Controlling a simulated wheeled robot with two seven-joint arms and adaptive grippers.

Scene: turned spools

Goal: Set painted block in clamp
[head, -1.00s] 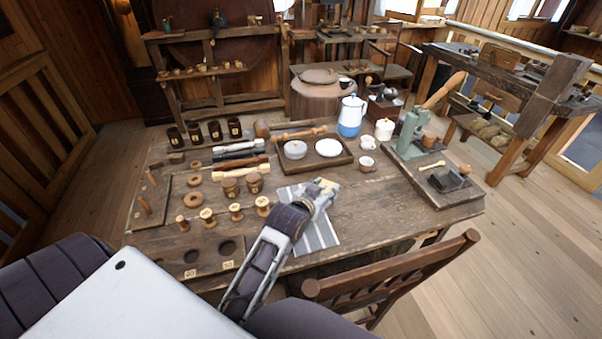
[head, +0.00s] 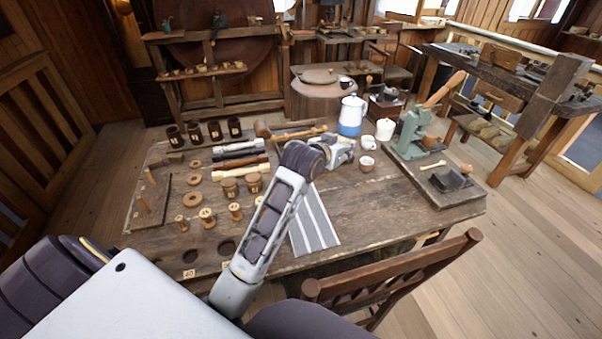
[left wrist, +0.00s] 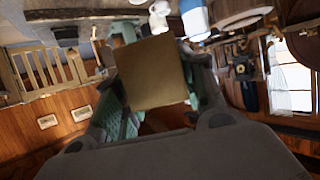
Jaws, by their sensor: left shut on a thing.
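The painted block (left wrist: 152,72) shows in the left wrist view as a plain brownish-yellow face between green finger pads. My left gripper (head: 343,152) is shut on it and is over the back middle of the table, near the tray. In the head view the block cannot be made out behind my wrist. A dark, low clamp-like fixture (head: 448,181) sits on the wooden board at the table's right, apart from the gripper. A green press (head: 410,138) with a wooden lever stands behind it. I cannot tell for sure which one is the clamp. My right gripper is not in view.
A blue and white pot (head: 351,116), a white jar (head: 385,129) and cups (head: 367,163) stand close to the gripper's right. A striped cloth (head: 316,226) lies nearer. Spools (head: 207,217) and dark mugs (head: 214,131) fill the left. A chair (head: 400,270) is at the front edge.

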